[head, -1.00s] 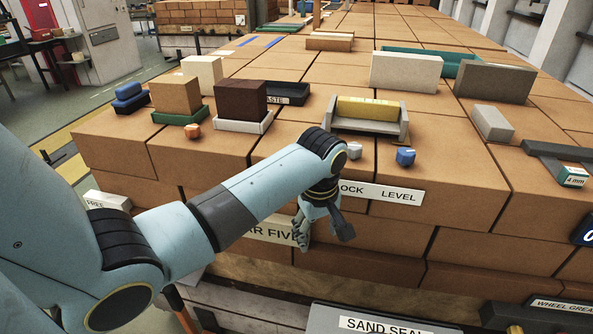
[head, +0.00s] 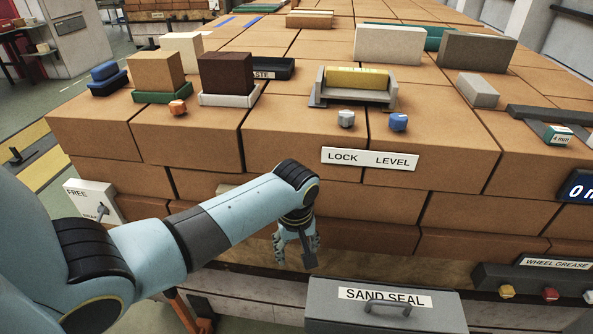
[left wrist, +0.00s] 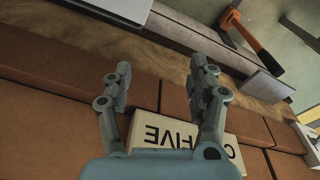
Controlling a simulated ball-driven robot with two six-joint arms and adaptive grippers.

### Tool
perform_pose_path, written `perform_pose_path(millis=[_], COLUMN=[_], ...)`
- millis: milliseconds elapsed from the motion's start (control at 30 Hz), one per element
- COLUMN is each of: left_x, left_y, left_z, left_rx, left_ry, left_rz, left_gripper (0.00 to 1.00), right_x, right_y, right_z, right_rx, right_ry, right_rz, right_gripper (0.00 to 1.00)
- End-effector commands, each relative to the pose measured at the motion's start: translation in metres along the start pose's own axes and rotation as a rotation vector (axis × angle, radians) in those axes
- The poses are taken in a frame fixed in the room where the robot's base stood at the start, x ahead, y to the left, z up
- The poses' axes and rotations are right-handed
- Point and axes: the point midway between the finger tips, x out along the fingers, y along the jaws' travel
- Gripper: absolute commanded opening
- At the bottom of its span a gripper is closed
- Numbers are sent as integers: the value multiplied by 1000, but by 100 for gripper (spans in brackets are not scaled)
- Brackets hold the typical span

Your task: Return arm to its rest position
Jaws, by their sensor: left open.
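My left arm (head: 225,215) comes in from the left in the head view, light blue with dark joints. It reaches across the front face of the brick stack. My left gripper (head: 297,252) hangs pointing down in front of the lower brick courses, below the LOCK LEVEL sign (head: 370,159). In the left wrist view the gripper (left wrist: 160,78) has its two fingers spread apart with nothing between them. A white sign reading FIVE (left wrist: 185,132) shows behind the fingers there. My right gripper is in neither view.
A grey SAND SEAL box (head: 385,312) stands below and right of the gripper. A white FREE box (head: 92,200) with a lever is at left. Blocks, knobs and a yellow-topped level (head: 357,78) sit on the stack. An orange-handled hammer (left wrist: 255,45) lies near.

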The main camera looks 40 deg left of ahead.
Motion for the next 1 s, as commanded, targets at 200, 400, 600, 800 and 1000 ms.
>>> perform_pose_path(millis=[200,400,600,800,1000], left_x=[0,11,93,211,306], left_y=[0,-7,-70,-169,-278], left_z=[0,6,59,138,220], left_rx=[-1,0,3,136,427], left_ry=[0,-7,-86,-155,-189], left_rz=[0,-10,-116,-196,-191], left_gripper=[58,58,58,58,58], right_x=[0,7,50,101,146], right_y=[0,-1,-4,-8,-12], right_z=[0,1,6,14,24], right_rx=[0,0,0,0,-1], right_ry=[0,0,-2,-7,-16], right_rz=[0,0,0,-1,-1], right_gripper=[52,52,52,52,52])
